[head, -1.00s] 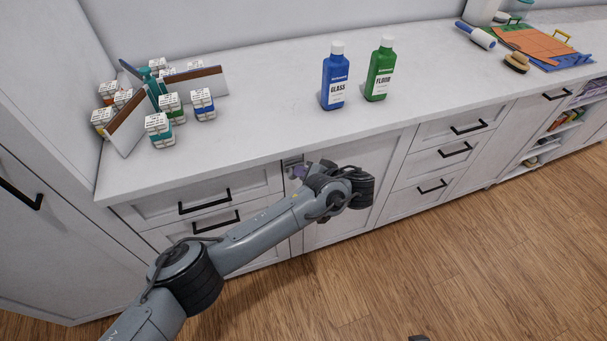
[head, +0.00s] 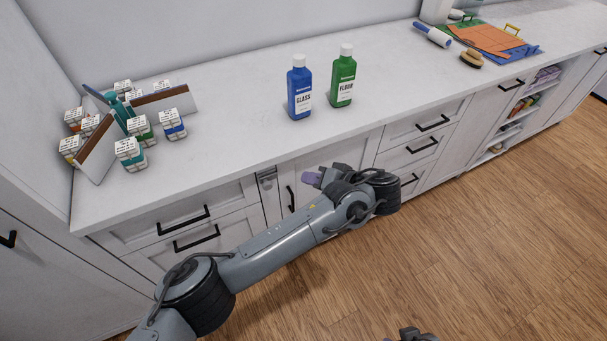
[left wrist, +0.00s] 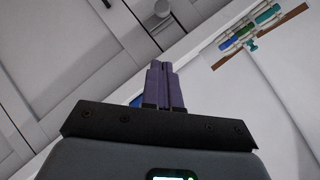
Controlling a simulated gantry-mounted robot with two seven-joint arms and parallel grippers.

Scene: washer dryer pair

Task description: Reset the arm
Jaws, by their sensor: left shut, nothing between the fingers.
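My left arm (head: 270,250) reaches across the head view in front of the white cabinets. Its left gripper (head: 312,179), with purple fingertips, is near the cabinet front, below the counter top. In the left wrist view the two purple fingers (left wrist: 164,84) lie side by side, shut, with nothing between them. A small dark piece of my own body shows at the bottom edge of the head view, but no right gripper fingers can be made out.
The white counter (head: 235,125) holds a blue glass bottle (head: 299,90), a green floor bottle (head: 342,80) and several small boxes at left. A lint roller (head: 433,35) and brush (head: 471,59) lie farther right. The wood floor (head: 470,260) is clear.

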